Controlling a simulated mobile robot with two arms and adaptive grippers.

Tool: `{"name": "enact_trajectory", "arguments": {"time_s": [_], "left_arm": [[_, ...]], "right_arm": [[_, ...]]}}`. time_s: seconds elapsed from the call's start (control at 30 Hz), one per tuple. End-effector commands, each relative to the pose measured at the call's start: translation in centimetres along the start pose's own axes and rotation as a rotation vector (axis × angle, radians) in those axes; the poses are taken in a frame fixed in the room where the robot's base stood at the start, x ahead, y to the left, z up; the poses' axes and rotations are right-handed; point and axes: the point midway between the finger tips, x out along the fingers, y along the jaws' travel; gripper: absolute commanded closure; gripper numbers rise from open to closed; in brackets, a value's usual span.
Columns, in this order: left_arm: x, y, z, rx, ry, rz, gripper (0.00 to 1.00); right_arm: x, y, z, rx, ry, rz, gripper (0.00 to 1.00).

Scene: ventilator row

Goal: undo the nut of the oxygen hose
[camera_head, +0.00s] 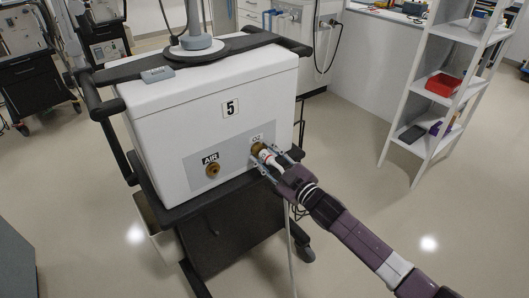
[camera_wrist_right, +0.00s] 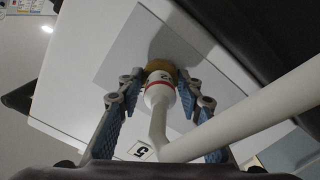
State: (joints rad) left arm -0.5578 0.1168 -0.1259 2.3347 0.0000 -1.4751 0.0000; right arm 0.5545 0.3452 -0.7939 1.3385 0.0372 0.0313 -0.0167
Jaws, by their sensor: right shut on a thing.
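The white ventilator box (camera_head: 215,100), marked 5, has a grey panel with two brass ports. The oxygen hose's brass nut (camera_head: 257,149) is at the O2 port on the right of the panel. It also shows in the wrist view (camera_wrist_right: 159,67). The white hose end (camera_wrist_right: 160,95) with a red band comes out of the nut, and the hose (camera_wrist_right: 250,120) bends off to the right. My left gripper is not in view.
The AIR port (camera_head: 212,169) left of the nut has no hose on it. A dark cart shelf (camera_head: 215,200) and handle bars frame the box. A white shelf rack (camera_head: 440,90) with a red bin (camera_head: 443,84) stands at the right. The floor between is clear.

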Motion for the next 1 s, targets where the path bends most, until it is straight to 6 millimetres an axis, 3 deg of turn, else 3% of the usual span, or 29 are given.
{"name": "enact_trajectory", "arguments": {"time_s": [0.43, 1.0], "left_arm": [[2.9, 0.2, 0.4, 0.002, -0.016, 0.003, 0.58], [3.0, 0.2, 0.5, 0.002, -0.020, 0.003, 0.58]], "right_arm": [[0.0, -0.1, 0.1, -0.423, -0.002, -0.002, 0.91], [0.0, -0.1, 0.2, -0.950, -0.002, -0.002, 0.91]]}}
